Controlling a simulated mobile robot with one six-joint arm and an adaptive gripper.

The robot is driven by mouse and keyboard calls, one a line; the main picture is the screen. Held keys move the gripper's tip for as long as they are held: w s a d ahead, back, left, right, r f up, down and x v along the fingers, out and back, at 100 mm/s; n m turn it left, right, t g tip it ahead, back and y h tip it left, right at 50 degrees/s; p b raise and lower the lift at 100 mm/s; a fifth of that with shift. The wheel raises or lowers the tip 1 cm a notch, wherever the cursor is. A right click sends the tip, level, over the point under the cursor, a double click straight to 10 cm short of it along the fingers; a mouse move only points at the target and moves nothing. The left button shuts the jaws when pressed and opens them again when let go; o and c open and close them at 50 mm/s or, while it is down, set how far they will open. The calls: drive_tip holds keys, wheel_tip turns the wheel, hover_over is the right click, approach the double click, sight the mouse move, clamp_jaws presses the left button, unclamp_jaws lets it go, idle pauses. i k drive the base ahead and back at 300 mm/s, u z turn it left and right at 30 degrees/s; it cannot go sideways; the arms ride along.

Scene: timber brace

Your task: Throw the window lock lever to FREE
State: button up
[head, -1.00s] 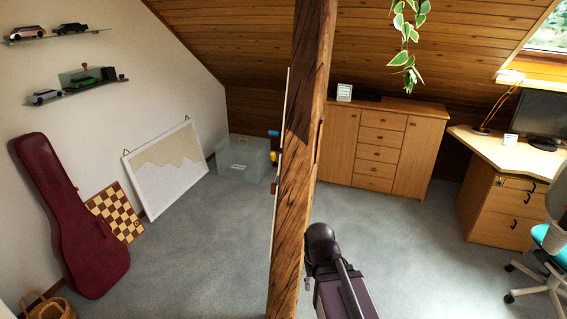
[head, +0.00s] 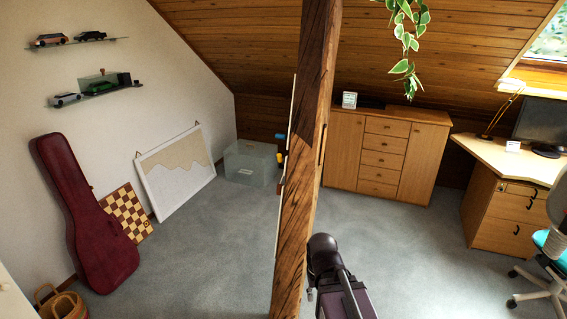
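The skylight window (head: 549,52) is in the upper right corner, cut off by the picture's edge. No lock lever can be made out on the part that shows. A dark timber post (head: 303,170) stands upright in the middle, close in front of me. Small blue and yellow items (head: 280,156) show at its left side, too small to identify. Part of my dark arm shows at the bottom, just right of the post. My gripper is not visible.
A wooden desk (head: 508,158) with a monitor (head: 541,121) and a chair (head: 548,245) stands at the right, below the window. A cabinet (head: 385,155) is at the back under a hanging plant (head: 408,45). A guitar case (head: 85,215) leans left. Open carpet (head: 410,250) lies between.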

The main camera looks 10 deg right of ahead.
sight(279, 157)
drive_tip(key=z, duration=0.5)
drive_tip(key=i, duration=1.05)
drive_tip(key=u, duration=0.7)
